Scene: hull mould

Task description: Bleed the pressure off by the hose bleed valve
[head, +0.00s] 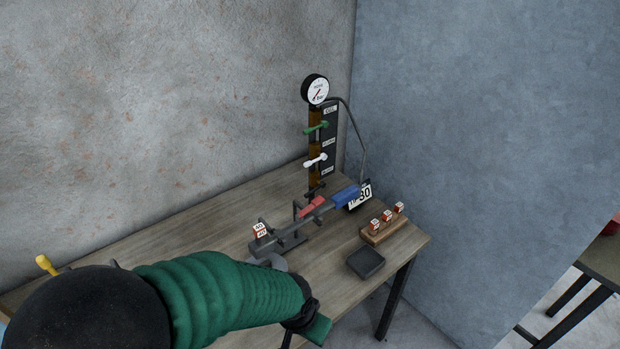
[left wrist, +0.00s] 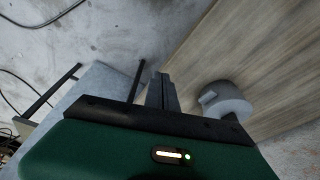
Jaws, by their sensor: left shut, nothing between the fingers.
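A black-and-amber valve post (head: 315,150) stands at the back of the table against the wall. A dark hose (head: 358,130) curves down from the gauge's right side. My left gripper (left wrist: 161,90) is shut and empty near the table's front edge, well short of the post. My right gripper is not in view.
On the table (head: 215,225), a dark rail bears a red block (head: 311,206) and a blue block (head: 346,196). A wooden holder (head: 385,231) with numbered cubes and a black pad (head: 366,263) lie at right. A grey round piece (left wrist: 225,103) sits beside my left fingers.

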